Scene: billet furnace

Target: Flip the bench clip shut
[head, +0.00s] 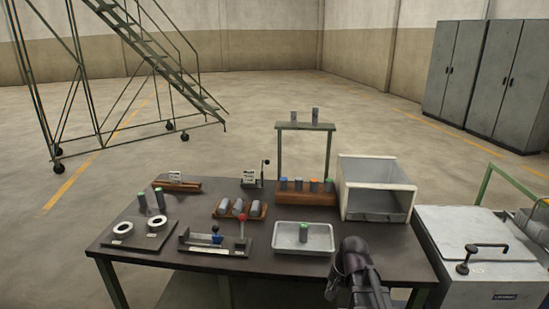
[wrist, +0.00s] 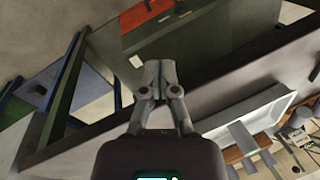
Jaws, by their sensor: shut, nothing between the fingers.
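I cannot tell for sure which fitting is the bench clip. A low fixture (head: 215,241) at the front of the dark bench carries an upright lever with a red knob (head: 242,220) and a blue piece (head: 217,235). Farther back, a small stand with a label (head: 249,178) has an upright lever with a dark knob (head: 265,165). My gripper (wrist: 158,68) is shut and empty in the wrist view, its fingertips together. In the head view my dark arm rises at the bench's front right, right of both levers; the fingertips are not clear there.
A metal tray (head: 287,247) holding a green-topped cylinder stands left of my arm. A white open bin (head: 360,210) is at the back right. Racks of cylinders (head: 239,215) and two ring-shaped pieces on the left crowd the bench (head: 167,262). A lidded grey unit (head: 462,232) stands right.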

